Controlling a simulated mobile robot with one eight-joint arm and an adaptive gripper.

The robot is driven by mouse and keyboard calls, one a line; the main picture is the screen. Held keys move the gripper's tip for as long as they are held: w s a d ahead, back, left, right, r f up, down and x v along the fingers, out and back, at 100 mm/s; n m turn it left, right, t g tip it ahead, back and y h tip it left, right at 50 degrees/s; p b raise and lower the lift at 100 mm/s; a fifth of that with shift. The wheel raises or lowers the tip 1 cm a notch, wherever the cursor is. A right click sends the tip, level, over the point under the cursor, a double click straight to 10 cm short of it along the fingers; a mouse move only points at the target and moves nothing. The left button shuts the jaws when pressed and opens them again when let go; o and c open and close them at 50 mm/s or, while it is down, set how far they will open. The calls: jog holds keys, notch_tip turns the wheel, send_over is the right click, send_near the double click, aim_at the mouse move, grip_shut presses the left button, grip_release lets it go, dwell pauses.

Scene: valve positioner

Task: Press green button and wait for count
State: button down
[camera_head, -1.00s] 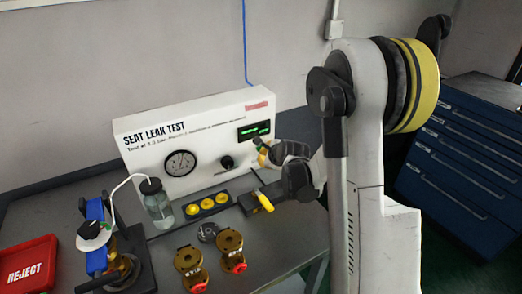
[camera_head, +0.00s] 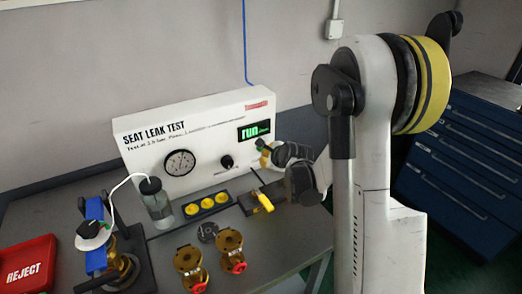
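The white seat leak test box (camera_head: 200,172) stands on the grey bench. Its display (camera_head: 255,131) is lit green and reads "run" with smaller text beside it. My gripper (camera_head: 264,154) is at the right end of the front panel, below the display. Its tip is at or very near the panel; I cannot tell whether it touches. The green button is not visible; the gripper may cover it. Whether the fingers are open or shut is unclear at this size.
A round gauge (camera_head: 180,162) and black knob (camera_head: 227,161) are on the panel. In front are a bottle (camera_head: 157,205), a yellow-ringed strip (camera_head: 207,204), a yellow-handled item (camera_head: 264,202) and two brass valves (camera_head: 190,262). A clamped blue fixture (camera_head: 97,240) and red reject tray (camera_head: 28,265) are left.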

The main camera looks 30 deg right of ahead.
jog(key=shift+s, duration=0.1)
jog(key=shift+s+b, duration=0.3)
jog(key=shift+s, duration=2.15)
jog(key=s+a+r+n+g+y, duration=0.1)
jog(key=s+a+r+n+g, duration=0.1)
jog(key=s+a+r+n, duration=0.95)
jog(key=s+a+n, duration=0.3)
jog(key=s+n, duration=0.3)
jog(key=n, duration=0.1)
jog(key=s+a+n+g, duration=0.1)
jog(key=s+a+n, duration=0.2)
jog(key=s+n, duration=0.4)
jog(key=shift+s+a+f+g, duration=0.25)
jog(key=shift+s+f+g, duration=0.05)
jog(key=shift+f, duration=0.05)
dwell(1.9)
